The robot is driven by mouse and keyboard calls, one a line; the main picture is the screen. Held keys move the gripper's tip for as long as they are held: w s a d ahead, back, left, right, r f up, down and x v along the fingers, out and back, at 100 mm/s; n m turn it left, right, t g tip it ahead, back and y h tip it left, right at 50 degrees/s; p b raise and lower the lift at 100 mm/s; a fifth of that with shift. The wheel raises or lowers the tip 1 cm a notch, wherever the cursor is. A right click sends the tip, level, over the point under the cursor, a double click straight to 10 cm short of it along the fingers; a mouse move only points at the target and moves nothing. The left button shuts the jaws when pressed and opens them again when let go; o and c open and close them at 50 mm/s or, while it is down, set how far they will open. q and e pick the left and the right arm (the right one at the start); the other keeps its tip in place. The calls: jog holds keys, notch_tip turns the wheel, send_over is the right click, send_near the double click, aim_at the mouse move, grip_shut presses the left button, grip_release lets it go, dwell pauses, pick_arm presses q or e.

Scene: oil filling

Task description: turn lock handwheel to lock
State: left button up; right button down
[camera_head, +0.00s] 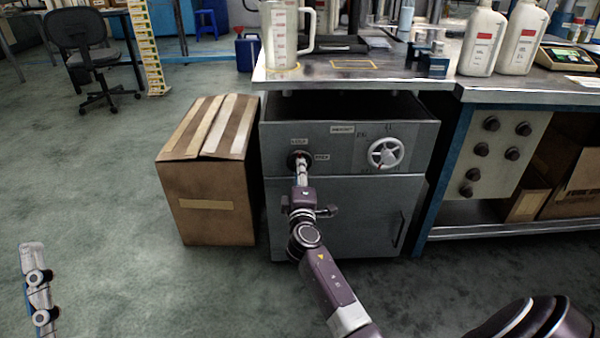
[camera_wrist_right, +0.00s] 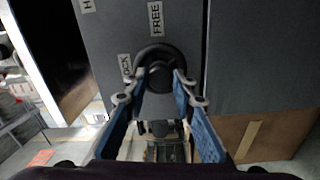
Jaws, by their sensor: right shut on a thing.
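The lock handwheel (camera_head: 294,157) is a small dark round knob on the left of the grey cabinet's upper front, with a LOCK label above it and a FREE label to its right. In the right wrist view it is a black wheel (camera_wrist_right: 160,58). My right gripper (camera_head: 301,168) reaches it from the front, and its fingertips (camera_wrist_right: 160,79) are closed on the wheel's near part, hiding some of it. My left gripper (camera_head: 38,290) is at the lower left of the head view, over the floor and away from the cabinet; its finger gap is not clear.
A white spoked handwheel (camera_head: 386,153) sits farther right on the same grey front (camera_head: 342,163). A cardboard box (camera_head: 208,190) stands close on the left. Above is a bench (camera_head: 330,82) with a measuring jug (camera_head: 283,35) and white bottles (camera_head: 482,42). The floor at left is mostly free.

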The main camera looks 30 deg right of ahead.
jog(key=c, duration=1.6)
grip_release()
jog(key=shift+a, duration=0.1)
jog(key=v, duration=1.2)
jog(key=shift+w, duration=0.1)
